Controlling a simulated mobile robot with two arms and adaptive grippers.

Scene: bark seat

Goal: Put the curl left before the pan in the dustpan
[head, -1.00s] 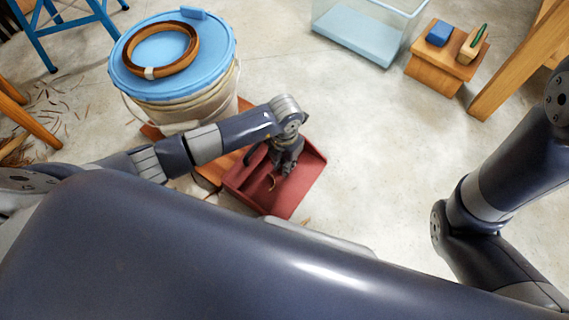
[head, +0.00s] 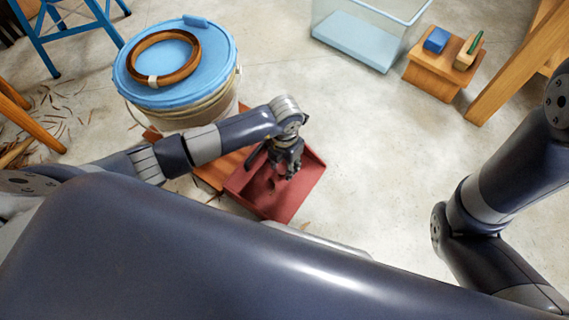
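The red dustpan (head: 308,178) lies on the floor at the middle of the head view. My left gripper (head: 284,174) points down over the inside of the dustpan. Its fingers are small and dark here, and I cannot tell whether they are open or shut. No curl shows clearly at the fingers or in the pan; the gripper hides part of the pan floor. A small pale bit, perhaps a curl (head: 305,226), shows on the floor just before the pan, partly cut off by my body. My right gripper is out of view.
A bucket with a blue lid (head: 215,75) and a brown ring (head: 190,72) stands behind my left arm. Shavings (head: 60,115) lie at the left by wooden legs. A clear bin (head: 350,40) and a wooden step (head: 432,75) stand at the back. The floor right of the pan is clear.

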